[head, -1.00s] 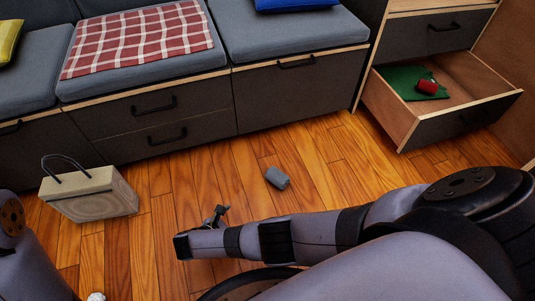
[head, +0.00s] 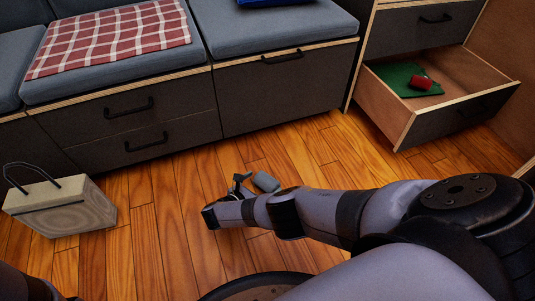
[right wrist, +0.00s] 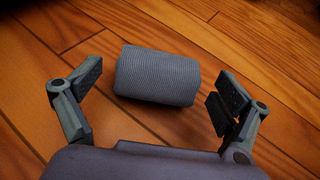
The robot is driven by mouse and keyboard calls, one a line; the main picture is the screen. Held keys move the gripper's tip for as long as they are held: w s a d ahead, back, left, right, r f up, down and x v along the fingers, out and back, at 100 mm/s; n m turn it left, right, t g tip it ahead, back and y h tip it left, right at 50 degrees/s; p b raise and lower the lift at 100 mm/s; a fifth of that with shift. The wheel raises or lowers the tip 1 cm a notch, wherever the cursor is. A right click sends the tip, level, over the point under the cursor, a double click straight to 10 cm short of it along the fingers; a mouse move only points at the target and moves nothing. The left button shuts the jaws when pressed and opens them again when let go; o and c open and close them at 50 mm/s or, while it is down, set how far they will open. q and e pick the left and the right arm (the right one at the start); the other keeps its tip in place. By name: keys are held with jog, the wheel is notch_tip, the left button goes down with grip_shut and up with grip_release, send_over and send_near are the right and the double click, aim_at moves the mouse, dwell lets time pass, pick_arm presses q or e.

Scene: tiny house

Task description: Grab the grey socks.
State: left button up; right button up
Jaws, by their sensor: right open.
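The grey socks (head: 265,182) are a rolled grey bundle lying on the wooden floor. In the head view they sit just beyond my right gripper (head: 238,185), which hides part of them. In the right wrist view the socks (right wrist: 157,75) lie on their side in front of the open jaws, and the right gripper (right wrist: 152,108) has one finger on each side, apart from the bundle. The right gripper is open and empty. My left gripper does not show; only a bit of my left arm is at the bottom left.
A drawer (head: 405,130) stands open at the right with a green cloth (head: 405,79) and a red item (head: 420,83) inside. A beige bag (head: 62,207) stands on the floor at the left. Closed bench drawers (head: 145,120) line the back. Floor around the socks is clear.

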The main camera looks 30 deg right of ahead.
aim_at(271, 178)
jog(key=b+x, duration=0.3)
jog(key=x, duration=0.2)
jog(key=shift+w+d+f, duration=0.1)
jog(key=shift+d, duration=0.05)
jog(key=shift+c, duration=0.4)
jog(key=c, duration=1.1)
